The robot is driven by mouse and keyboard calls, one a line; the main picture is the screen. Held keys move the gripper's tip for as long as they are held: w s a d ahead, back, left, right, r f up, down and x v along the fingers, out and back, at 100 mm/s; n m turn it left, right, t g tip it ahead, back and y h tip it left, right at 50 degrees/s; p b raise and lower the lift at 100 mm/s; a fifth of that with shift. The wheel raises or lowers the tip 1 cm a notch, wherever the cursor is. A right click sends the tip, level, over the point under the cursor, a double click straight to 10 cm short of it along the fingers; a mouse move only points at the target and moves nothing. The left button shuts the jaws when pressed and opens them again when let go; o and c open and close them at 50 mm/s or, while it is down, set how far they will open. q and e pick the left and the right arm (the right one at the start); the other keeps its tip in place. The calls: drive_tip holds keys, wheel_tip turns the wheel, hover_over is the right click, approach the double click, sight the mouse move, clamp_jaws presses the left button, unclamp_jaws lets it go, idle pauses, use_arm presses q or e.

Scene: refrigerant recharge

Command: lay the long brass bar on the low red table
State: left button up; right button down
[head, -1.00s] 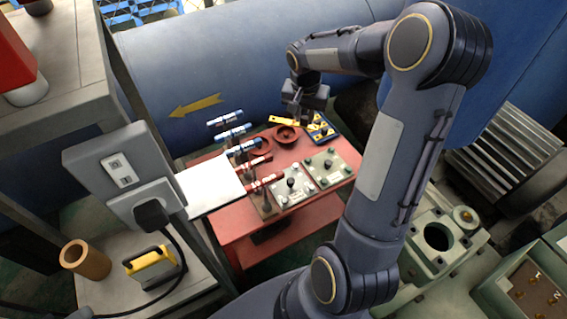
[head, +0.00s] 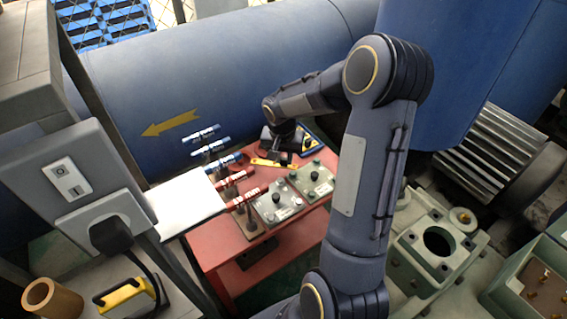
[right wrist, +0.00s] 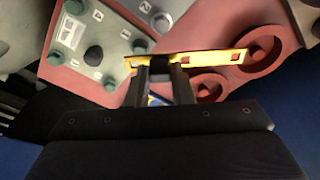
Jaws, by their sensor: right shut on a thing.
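The long brass bar (head: 268,162) is a flat yellow strip over the far part of the low red table (head: 203,247). My right gripper (head: 279,155) is shut on the bar. In the right wrist view the bar (right wrist: 215,59) lies crosswise between the fingertips (right wrist: 160,70), with its longer free end to the right. Red table surface and round red rings (right wrist: 262,48) show behind it. Whether the bar touches the table I cannot tell. My left gripper is not in view.
Upright fittings with red (head: 236,176) and blue (head: 206,146) banded tops stand at the left. A white panel (head: 180,205) adjoins the left side.

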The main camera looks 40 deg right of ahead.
drive_tip(key=shift+f, duration=0.9)
drive_tip(key=shift+r, duration=0.1)
drive_tip(key=shift+f+b, duration=0.55)
drive_tip(key=c, duration=1.3)
unclamp_jaws()
drive_tip(key=shift+o, duration=0.2)
